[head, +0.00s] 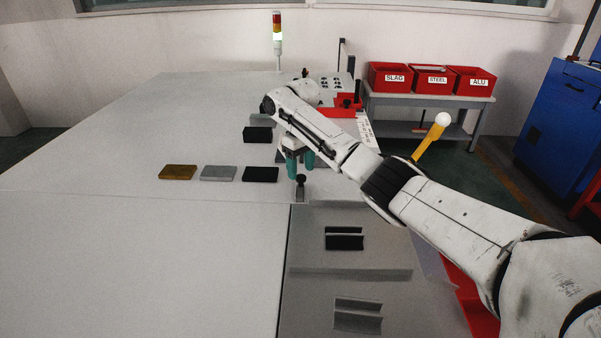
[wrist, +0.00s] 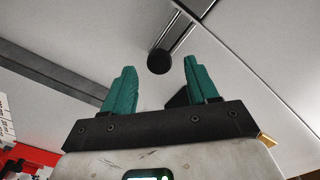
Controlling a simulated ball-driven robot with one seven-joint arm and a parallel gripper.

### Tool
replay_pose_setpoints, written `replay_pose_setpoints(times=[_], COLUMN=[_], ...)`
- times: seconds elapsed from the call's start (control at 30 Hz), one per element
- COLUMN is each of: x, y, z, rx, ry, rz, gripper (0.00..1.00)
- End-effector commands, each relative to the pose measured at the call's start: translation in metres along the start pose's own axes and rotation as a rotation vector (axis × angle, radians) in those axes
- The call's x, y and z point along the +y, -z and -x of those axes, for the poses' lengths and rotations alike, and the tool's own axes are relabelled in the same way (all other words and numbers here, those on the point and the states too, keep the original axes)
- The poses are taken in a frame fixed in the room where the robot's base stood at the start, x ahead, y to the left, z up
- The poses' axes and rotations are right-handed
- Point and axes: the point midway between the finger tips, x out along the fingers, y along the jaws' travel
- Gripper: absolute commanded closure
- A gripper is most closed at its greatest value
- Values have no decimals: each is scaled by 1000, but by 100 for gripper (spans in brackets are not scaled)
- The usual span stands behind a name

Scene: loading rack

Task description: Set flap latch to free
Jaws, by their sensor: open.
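A small dark round knob (head: 300,181) on a short mount stands at the edge between the table and the grey sunken panel; I take it for the flap latch. The wrist view shows the knob (wrist: 159,62) at the end of a metal rod, in line with the gap between my fingertips. My gripper (head: 300,171) has teal fingers, points down just above and behind the knob, and is open and empty. I cannot tell whether a finger touches the knob. No marking of the latch's position is readable.
Brown (head: 178,172), grey (head: 218,173) and black (head: 260,174) bars lie left of my gripper. A black block (head: 257,134) stands behind them. A yellow lever (head: 431,137) with a white ball rises right of my arm. The left table (head: 130,250) is clear.

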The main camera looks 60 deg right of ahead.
Motion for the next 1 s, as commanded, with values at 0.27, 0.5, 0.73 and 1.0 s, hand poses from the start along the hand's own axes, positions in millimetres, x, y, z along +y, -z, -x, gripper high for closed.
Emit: replay_pose_setpoints(times=[0.27,0.5,0.73,1.0], x=[-1,-1,-1,-1], y=[1,1,0,1], z=[54,81,85,85], rx=[5,3,1,1], ry=[-1,-1,-1,-1], rz=[2,2,2,1], gripper=[41,41,41,41])
